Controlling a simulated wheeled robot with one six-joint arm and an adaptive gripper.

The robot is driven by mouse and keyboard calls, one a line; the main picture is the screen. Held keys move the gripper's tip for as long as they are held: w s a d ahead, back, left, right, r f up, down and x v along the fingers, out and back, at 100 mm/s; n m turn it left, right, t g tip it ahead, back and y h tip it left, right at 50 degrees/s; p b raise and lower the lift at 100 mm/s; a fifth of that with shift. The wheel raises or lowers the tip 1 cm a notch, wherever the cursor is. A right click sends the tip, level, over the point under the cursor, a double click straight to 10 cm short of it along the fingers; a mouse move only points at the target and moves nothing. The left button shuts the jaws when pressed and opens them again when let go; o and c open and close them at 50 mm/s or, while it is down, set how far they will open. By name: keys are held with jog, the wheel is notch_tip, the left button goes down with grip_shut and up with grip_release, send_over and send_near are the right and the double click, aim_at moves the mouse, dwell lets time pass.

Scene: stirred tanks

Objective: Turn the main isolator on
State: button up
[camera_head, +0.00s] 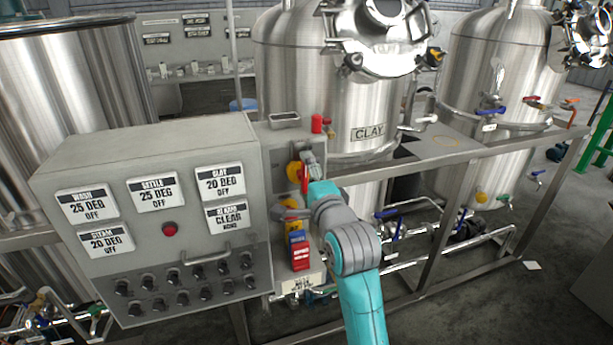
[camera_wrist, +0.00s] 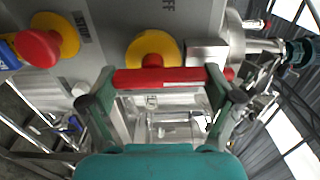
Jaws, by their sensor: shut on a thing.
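The main isolator is a red bar handle (camera_wrist: 175,78) on a round yellow plate (camera_wrist: 152,48), set on a grey panel face. In the wrist view the bar lies across the picture, with an "OFF" marking beyond it. My gripper (camera_wrist: 163,80) is shut on the red handle, one finger at each end of the bar. In the head view the yellow plate (camera_head: 293,171) and red handle (camera_head: 305,179) show beside my gripper (camera_head: 310,168), which partly hides them.
A red mushroom button (camera_wrist: 38,48) on yellow sits close beside the isolator. A grey control cabinet (camera_head: 150,150) with displays and knobs stands left. Red and blue tags (camera_head: 299,255) hang below. A steel rail (camera_head: 480,150), pipes and the CLAY tank (camera_head: 330,90) are close by on the right.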

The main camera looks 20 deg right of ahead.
jog(key=shift+f, duration=0.1)
jog(key=o, duration=0.9)
jog(key=s, duration=1.2)
